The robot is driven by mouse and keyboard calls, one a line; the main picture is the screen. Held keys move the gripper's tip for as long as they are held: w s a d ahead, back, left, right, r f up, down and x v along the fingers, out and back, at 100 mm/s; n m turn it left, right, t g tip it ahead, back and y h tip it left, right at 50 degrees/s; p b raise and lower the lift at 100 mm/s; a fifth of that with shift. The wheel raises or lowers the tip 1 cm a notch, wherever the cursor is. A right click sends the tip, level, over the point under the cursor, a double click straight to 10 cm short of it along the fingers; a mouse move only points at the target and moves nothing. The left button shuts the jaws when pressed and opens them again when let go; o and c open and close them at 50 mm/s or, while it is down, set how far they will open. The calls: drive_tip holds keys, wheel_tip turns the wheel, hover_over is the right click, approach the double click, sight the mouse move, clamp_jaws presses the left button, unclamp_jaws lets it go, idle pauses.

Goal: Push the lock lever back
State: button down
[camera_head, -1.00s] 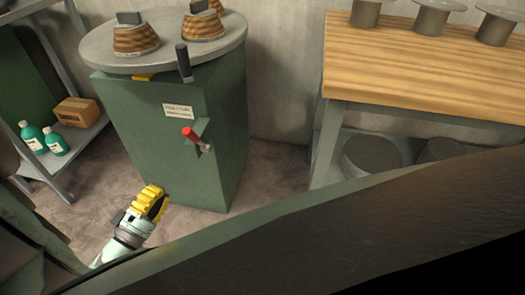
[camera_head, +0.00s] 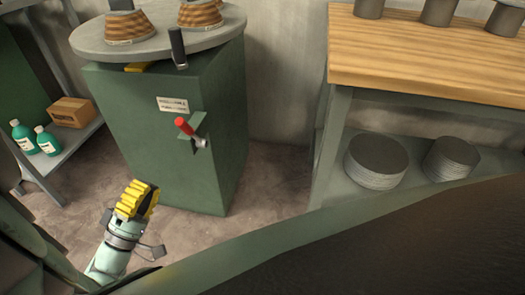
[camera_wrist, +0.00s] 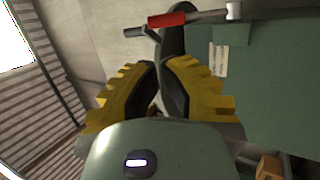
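The lever with a red grip (camera_head: 185,127) sticks out from a bracket on the front of the green cabinet (camera_head: 150,165). It also shows near the top of the wrist view (camera_wrist: 167,19). A dark upright lever (camera_head: 178,48) stands at the edge of the round top. My gripper (camera_head: 138,198), with yellow ribbed fingers, is low and left of the red grip, clear of it in the head view. In the wrist view my gripper (camera_wrist: 158,72) shows a narrow gap between its dark pads, with nothing held.
The grey round top (camera_head: 160,42) carries wicker-like bowls. A wooden workbench (camera_head: 430,65) stands at the right, with grey disc stacks (camera_head: 376,160) below. A shelf at the left holds green bottles (camera_head: 46,139) and a cardboard box (camera_head: 72,111). Open floor lies between cabinet and workbench.

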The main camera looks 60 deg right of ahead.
drive_tip(key=p+x, duration=0.1)
drive_tip(key=x, duration=1.2)
drive_tip(key=shift+s+p, duration=0.15)
drive_tip(key=shift+p, duration=0.2)
drive_tip(key=shift+d+r, duration=0.1)
drive_tip(key=shift+r, duration=0.05)
drive_tip(key=shift+w+d+r+n+g+y+p, duration=0.35)
drive_tip(key=shift+w+d+y+p, duration=0.5)
drive_tip(key=shift+d+y+p, duration=1.1)
drive_tip(key=shift+w+d+r+n+g+y+p, duration=0.25)
drive_tip(key=shift+w+d+n+y+p, duration=0.5)
drive_tip(key=shift+d+y+p, duration=1.2)
drive_tip(key=shift+w+d+r+n+g+y+p, duration=0.3)
drive_tip(key=shift+w+d+y+p, duration=0.95)
drive_tip(key=shift+d+p, duration=1.15)
drive_tip(key=shift+s+a+y, duration=0.25)
drive_tip(key=shift+s, duration=0.05)
